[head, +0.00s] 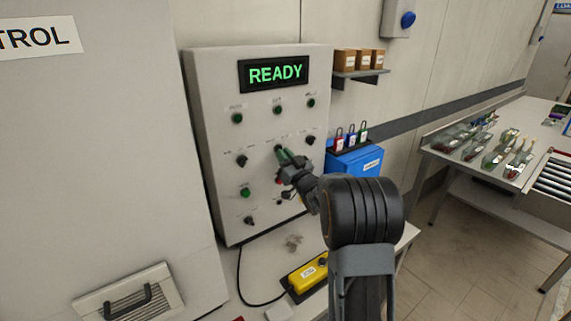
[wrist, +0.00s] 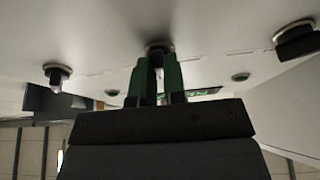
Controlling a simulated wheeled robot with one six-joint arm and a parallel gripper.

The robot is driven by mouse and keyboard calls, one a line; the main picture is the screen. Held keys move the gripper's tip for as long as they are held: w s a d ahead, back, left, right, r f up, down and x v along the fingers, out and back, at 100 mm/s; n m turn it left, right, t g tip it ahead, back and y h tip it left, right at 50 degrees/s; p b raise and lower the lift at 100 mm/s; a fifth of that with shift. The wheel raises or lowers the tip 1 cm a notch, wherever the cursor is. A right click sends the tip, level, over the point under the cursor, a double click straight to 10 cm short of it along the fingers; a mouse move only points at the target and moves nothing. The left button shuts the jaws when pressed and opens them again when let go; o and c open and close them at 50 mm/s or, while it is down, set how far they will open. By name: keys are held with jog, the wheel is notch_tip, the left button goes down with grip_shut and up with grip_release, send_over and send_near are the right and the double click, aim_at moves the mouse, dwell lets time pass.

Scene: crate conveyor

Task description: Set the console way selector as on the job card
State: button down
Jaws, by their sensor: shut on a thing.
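The console (head: 215,75) is a pale grey upright panel with a black display (head: 275,73) reading READY in green. My gripper (head: 284,156) is at the panel's middle, its green fingers reaching to the middle knob of the row of black knobs. In the wrist view my gripper (wrist: 158,82) is shut on that dark selector knob (wrist: 158,47), which is mostly hidden between the fingers. Its pointer direction cannot be seen. The small labels on the panel are too blurred to read. No job card can be made out.
Other knobs sit left (head: 242,160) and right (head: 310,140) of my gripper, with green lamps above. A green button (head: 245,192) is below. A blue box (head: 355,163) with padlocks stands right of the console. A yellow pendant (head: 307,275) lies on the bench below.

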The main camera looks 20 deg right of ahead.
jog(key=shift+a+r+m+g+h+b, duration=0.15)
jog(key=shift+m+h+b, duration=0.7)
jog(key=shift+m, duration=1.1)
jog(key=shift+a+r+m+g+h+b, duration=0.15)
jog(key=shift+m+h+b, duration=0.65)
jog(key=shift+m, duration=1.1)
jog(key=shift+r+m+h+b, duration=0.25)
jog(key=shift+m+h+b, duration=0.2)
jog(key=shift+m+h, duration=1.1)
jog(key=shift+m, duration=0.8)
jog(key=c, duration=1.2)
grip_release()
jog(key=shift+s+a, duration=0.1)
jog(key=v, duration=0.4)
jog(key=b+v, duration=0.1)
jog(key=v, duration=0.4)
jog(key=b+v, duration=0.1)
jog(key=v, duration=0.3)
jog(key=shift+s+d+f, duration=0.25)
jog(key=shift+d, duration=0.05)
